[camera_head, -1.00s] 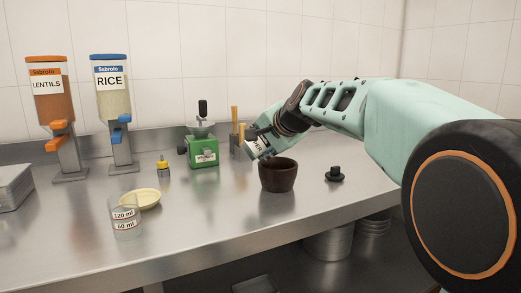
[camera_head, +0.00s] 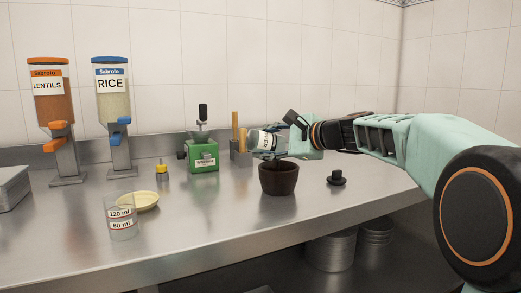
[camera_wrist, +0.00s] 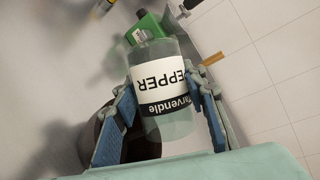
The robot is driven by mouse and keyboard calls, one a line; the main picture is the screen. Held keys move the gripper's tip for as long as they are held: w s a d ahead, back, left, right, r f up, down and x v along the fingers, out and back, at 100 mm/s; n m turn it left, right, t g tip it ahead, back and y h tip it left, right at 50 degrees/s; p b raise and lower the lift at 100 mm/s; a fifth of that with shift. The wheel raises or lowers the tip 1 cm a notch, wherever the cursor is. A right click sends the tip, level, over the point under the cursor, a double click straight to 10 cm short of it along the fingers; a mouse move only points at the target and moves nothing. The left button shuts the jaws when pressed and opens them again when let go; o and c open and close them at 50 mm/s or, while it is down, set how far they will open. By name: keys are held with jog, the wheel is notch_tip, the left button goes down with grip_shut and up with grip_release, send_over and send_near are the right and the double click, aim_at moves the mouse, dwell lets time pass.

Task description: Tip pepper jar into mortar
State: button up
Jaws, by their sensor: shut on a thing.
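The pepper jar (camera_head: 262,140) is a clear jar with a white-and-black label. It is tilted well over above the brown mortar (camera_head: 278,182), apart from its rim. In the wrist view the jar (camera_wrist: 158,88) fills the middle, its PEPPER label upside down. My gripper (camera_head: 276,143) is shut on the jar, with a blue-padded finger on each side of it (camera_wrist: 160,115). The mortar (camera_wrist: 88,150) shows partly behind the left finger there. The mortar stands upright on the steel counter; its inside is mostly hidden. I cannot tell whether anything is pouring.
A green grinder (camera_head: 203,158) and a holder with wooden handles (camera_head: 240,152) stand behind, left of the mortar. A black knobbed piece (camera_head: 337,179) lies to its right. A measuring glass (camera_head: 121,218), yellow dish (camera_head: 142,201) and two dispensers are farther left. The front counter is clear.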

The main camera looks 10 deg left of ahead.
jog(key=shift+w+d+r+m+y, duration=0.2)
jog(key=shift+d+r+m+y, duration=0.35)
jog(key=shift+m+y, duration=0.45)
jog(key=shift+a, duration=0.1)
jog(key=shift+s+a+n+h+p, duration=0.1)
jog(key=shift+a+n+h+p, duration=0.05)
jog(key=shift+n+h+p, duration=0.3)
jog(key=shift+s+a+f+n+h+p, duration=0.15)
jog(key=shift+a+n+h+p, duration=0.1)
jog(key=shift+n+h+p, duration=0.1)
jog(key=shift+s+a+f+n+h+p, duration=0.1)
jog(key=shift+a+f+n+h+p, duration=0.25)
jog(key=shift+f+n+h, duration=0.35)
jog(key=n+p, duration=0.1)
jog(key=n+h+p, duration=0.1)
jog(key=shift+s+a+r+h+p, duration=0.2)
jog(key=shift+a+h+p, duration=0.1)
jog(key=shift+p, duration=0.1)
jog(key=shift+a+f+n+h+p, duration=0.1)
jog(key=shift+f+n+h+p, duration=0.15)
jog(key=shift+n+h+p, duration=0.5)
jog(key=shift+f, duration=0.35)
